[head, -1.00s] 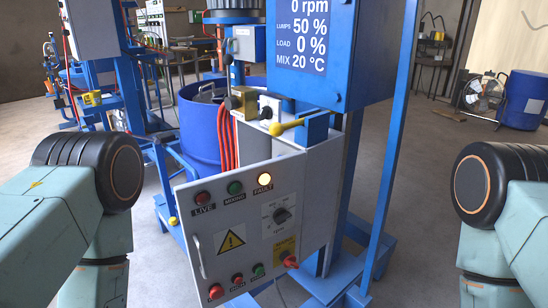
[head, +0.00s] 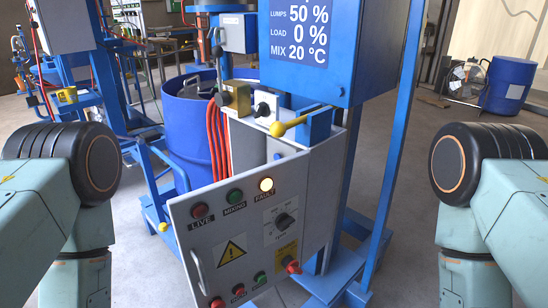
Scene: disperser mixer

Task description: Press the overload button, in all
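The grey control panel (head: 222,280) of the blue mixer faces me at the lower middle. Its top row has a red LIVE lamp (head: 200,211), a green MIXING lamp (head: 235,196) and a glowing FAULT lamp (head: 266,184). A black rotary switch (head: 285,221) sits below FAULT. The bottom row has red buttons (head: 238,289), a green button (head: 260,277) and a red knob (head: 292,266) under a yellow label. No label reading overload is legible. Both my arms show at the sides, but neither gripper is in view.
A blue display box (head: 350,60) reads load 0 % above the panel. A blue drum (head: 190,125) and red cables (head: 216,140) are behind it. A yellow-knobbed lever (head: 279,129) juts out above the panel. A fan (head: 467,79) and another drum (head: 508,84) stand far right.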

